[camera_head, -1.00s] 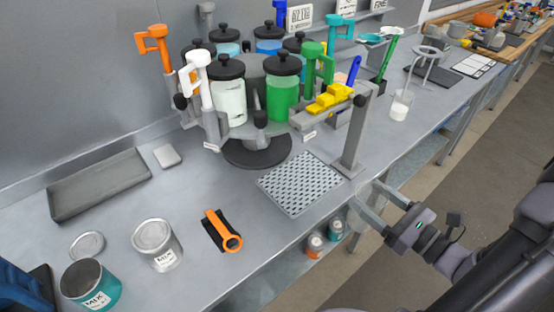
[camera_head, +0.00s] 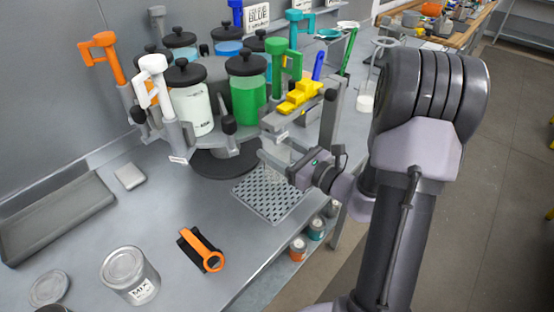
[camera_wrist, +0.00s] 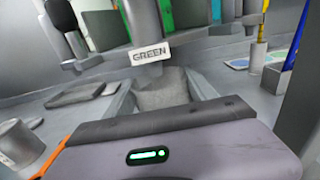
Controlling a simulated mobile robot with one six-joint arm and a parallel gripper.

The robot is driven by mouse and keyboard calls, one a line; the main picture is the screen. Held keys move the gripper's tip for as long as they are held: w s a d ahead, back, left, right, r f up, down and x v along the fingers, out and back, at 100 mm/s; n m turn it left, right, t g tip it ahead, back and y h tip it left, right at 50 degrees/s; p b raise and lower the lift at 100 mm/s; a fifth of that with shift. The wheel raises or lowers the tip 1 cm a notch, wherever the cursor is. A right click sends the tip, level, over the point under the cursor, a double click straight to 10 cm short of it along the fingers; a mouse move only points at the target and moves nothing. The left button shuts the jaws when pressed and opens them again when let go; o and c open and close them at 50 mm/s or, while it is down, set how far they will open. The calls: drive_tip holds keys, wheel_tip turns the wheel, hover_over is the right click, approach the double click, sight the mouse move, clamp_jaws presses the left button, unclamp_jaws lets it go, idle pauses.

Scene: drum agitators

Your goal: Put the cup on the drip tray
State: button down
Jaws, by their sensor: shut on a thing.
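The drip tray (camera_head: 268,200), a perforated grey plate, lies on the bench below the green dispenser. My gripper (camera_head: 276,157) reaches in from the right over the tray's far part. It is shut on a see-through greyish cup, which is faint in the head view. In the wrist view the cup (camera_wrist: 160,90) sits between the two fingers of my gripper (camera_wrist: 161,92), below a spout with a GREEN label (camera_wrist: 151,53). The cup appears upright. I cannot tell whether its base touches the tray.
The carousel of paint jars (camera_head: 245,95) stands behind the tray, with the yellow part (camera_head: 300,97) and a grey post (camera_head: 331,112) close to my gripper. An orange tool (camera_head: 203,248) and a can (camera_head: 129,273) are at the front left.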

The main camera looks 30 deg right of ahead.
wheel_tip(320, 180, down, 4)
drive_tip(key=shift+w+a+r+b, duration=0.15)
drive_tip(key=shift+r+b, duration=0.1)
drive_tip(key=shift+b, duration=0.8)
drive_tip(key=shift+f, duration=0.2)
drive_tip(key=shift+c, duration=1.5)
unclamp_jaws()
